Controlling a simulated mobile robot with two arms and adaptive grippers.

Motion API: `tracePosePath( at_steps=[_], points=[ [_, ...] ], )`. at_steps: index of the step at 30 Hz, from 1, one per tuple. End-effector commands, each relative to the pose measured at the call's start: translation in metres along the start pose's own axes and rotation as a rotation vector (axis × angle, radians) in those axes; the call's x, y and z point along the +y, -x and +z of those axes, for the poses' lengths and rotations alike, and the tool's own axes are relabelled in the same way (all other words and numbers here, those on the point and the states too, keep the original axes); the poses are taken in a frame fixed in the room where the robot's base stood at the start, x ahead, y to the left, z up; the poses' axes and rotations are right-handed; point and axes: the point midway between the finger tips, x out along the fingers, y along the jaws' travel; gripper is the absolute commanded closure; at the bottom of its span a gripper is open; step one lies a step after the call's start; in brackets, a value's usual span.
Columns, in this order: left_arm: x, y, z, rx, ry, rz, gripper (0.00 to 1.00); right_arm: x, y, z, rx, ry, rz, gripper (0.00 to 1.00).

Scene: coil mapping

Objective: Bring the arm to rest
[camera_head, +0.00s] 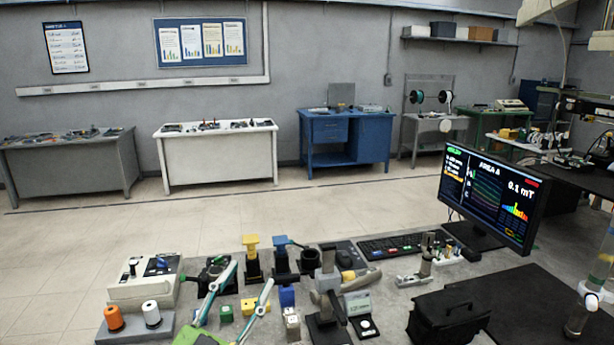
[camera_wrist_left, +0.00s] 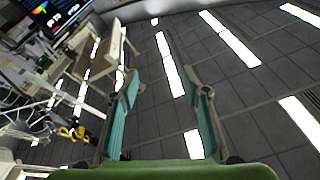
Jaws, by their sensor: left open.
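My left gripper (camera_head: 250,275) is at the bottom of the head view, left of centre, in front of the cluttered bench. Its green body is cut by the lower edge, and its two teal fingers point up and stand apart. In the left wrist view the gripper (camera_wrist_left: 160,76) is open, with nothing between the fingers. Behind the fingers that view shows dark ceiling panels and bright light strips. I do not see my right gripper in either view.
Around the gripper are a spool holder with an orange spool (camera_head: 113,318) and white spool (camera_head: 151,314), a boxy instrument (camera_head: 130,290), a yellow-topped stand (camera_head: 252,262) and a grey clamp stand (camera_head: 328,285). A black case (camera_head: 448,318) and monitor (camera_head: 490,195) are farther right. Open floor (camera_head: 200,235) lies beyond.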

Motion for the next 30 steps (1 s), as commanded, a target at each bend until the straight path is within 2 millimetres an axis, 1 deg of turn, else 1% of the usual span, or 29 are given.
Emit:
tracePosePath(
  at_steps=[1, 2, 3, 5, 6, 8, 9, 11, 12, 14, 15, 17, 18, 20, 21, 23, 24, 26, 30],
  points=[
    [-0.012, 0.014, 0.023, -0.097, 0.038, -0.075, 0.57, 0.000, 0.000, 0.000, 0.000, 0.000, 0.000, 0.60],
    [-0.019, 0.024, 0.037, -0.162, 0.054, -0.117, 0.57, 0.000, 0.000, 0.000, 0.000, 0.000, 0.000, 0.60],
    [-0.026, 0.039, 0.058, -0.253, 0.079, -0.165, 0.57, 0.000, 0.000, 0.000, 0.000, 0.000, 0.000, 0.60],
    [-0.032, 0.066, 0.090, -0.399, 0.109, -0.223, 0.57, 0.000, 0.000, 0.000, 0.000, 0.000, 0.000, 0.60],
    [-0.033, 0.088, 0.110, -0.501, 0.131, -0.250, 0.57, 0.000, 0.000, 0.000, 0.000, 0.000, 0.000, 0.60],
    [-0.028, 0.123, 0.139, -0.660, 0.161, -0.273, 0.57, 0.000, 0.000, 0.000, 0.000, 0.000, 0.000, 0.60],
    [-0.023, 0.149, 0.156, -0.763, 0.181, -0.278, 0.57, 0.000, 0.000, 0.000, 0.000, 0.000, 0.000, 0.60],
    [-0.010, 0.187, 0.176, -0.913, 0.208, -0.268, 0.57, 0.000, 0.000, 0.000, 0.000, 0.000, 0.000, 0.60],
    [-0.001, 0.211, 0.185, -1.003, 0.224, -0.253, 0.57, 0.000, 0.000, 0.000, 0.000, 0.000, 0.000, 0.60],
    [0.014, 0.244, 0.195, -1.121, 0.246, -0.222, 0.57, 0.000, 0.000, 0.000, 0.000, 0.000, 0.000, 0.60],
    [0.023, 0.263, 0.199, -1.189, 0.260, -0.199, 0.57, 0.000, 0.000, 0.000, 0.000, 0.000, 0.000, 0.60],
    [0.036, 0.291, 0.202, -1.282, 0.277, -0.160, 0.57, 0.000, 0.000, 0.000, 0.000, 0.000, 0.000, 0.60],
    [0.045, 0.307, 0.203, -1.337, 0.290, -0.133, 0.57, 0.000, 0.000, 0.000, -0.001, 0.000, 0.000, 0.60],
    [0.057, 0.331, 0.202, -1.413, 0.306, -0.091, 0.57, 0.000, 0.000, 0.000, -0.001, 0.000, 0.000, 0.60],
    [0.065, 0.345, 0.200, -1.458, 0.318, -0.062, 0.57, 0.000, 0.000, 0.000, -0.001, 0.000, 0.000, 0.60],
    [0.077, 0.366, 0.196, -1.523, 0.334, -0.017, 0.57, 0.000, 0.000, 0.000, -0.001, 0.000, 0.000, 0.60],
    [0.085, 0.380, 0.193, -1.564, 0.346, 0.015, 0.57, 0.000, 0.000, 0.000, -0.001, 0.000, 0.000, 0.60],
    [0.096, 0.399, 0.186, -1.622, 0.363, 0.065, 0.57, 0.000, 0.000, 0.000, -0.001, 0.000, 0.000, 0.60],
    [0.108, 0.403, 0.226, -1.638, 0.360, 0.073, 0.57, 0.000, -0.002, 0.000, 0.000, 0.000, 0.000, 0.60]
  ],
)
